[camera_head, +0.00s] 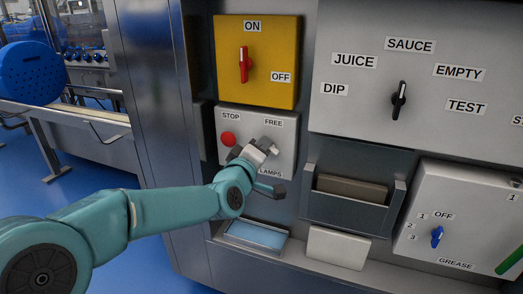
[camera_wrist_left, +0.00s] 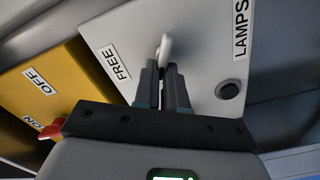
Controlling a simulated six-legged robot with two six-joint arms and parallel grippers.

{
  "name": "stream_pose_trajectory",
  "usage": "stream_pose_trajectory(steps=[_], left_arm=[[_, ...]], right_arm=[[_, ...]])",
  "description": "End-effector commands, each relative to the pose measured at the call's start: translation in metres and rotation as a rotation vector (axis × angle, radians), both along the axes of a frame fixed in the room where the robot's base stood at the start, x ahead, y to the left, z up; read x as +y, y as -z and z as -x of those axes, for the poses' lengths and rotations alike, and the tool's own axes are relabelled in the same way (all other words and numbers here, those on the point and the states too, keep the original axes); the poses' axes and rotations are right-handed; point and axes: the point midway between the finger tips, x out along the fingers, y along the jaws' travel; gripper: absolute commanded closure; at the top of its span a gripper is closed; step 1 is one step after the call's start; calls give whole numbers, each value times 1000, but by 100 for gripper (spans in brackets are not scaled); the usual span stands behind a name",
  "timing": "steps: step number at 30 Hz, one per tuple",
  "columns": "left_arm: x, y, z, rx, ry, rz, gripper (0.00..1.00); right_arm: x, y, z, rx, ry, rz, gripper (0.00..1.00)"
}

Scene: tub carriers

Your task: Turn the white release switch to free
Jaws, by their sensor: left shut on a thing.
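The white release switch (camera_wrist_left: 166,46) shows in the left wrist view on a light grey panel (camera_wrist_left: 205,45), with the FREE label (camera_wrist_left: 115,62) beside it. My left gripper (camera_wrist_left: 166,72) is shut on the switch, its two dark fingers close together at the handle. In the head view the left gripper (camera_head: 267,147) is at the grey panel, just below the FREE label (camera_head: 273,123) and right of the red stop button (camera_head: 228,139). The gripper hides most of the switch there, so its exact angle is hard to tell. My right gripper is not in view.
A yellow box (camera_head: 256,90) with a red ON/OFF switch (camera_head: 244,65) is just above the panel. A black button (camera_wrist_left: 228,89) is by the LAMPS label. A dark tray holder (camera_head: 345,217) and a grey selector panel (camera_head: 430,110) are to the right.

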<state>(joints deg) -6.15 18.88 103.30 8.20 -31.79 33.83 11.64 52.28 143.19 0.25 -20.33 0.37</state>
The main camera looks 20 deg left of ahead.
Motion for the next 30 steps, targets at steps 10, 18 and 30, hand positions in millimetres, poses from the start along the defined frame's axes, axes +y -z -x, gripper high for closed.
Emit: stream_pose_trajectory(steps=[10,18,30], left_arm=[[-1,1,0,4,3,3,83],[-1,1,0,2,1,2,64],[2,-2,51,0,1,2,64]], right_arm=[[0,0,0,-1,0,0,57],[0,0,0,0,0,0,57],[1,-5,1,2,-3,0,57]])
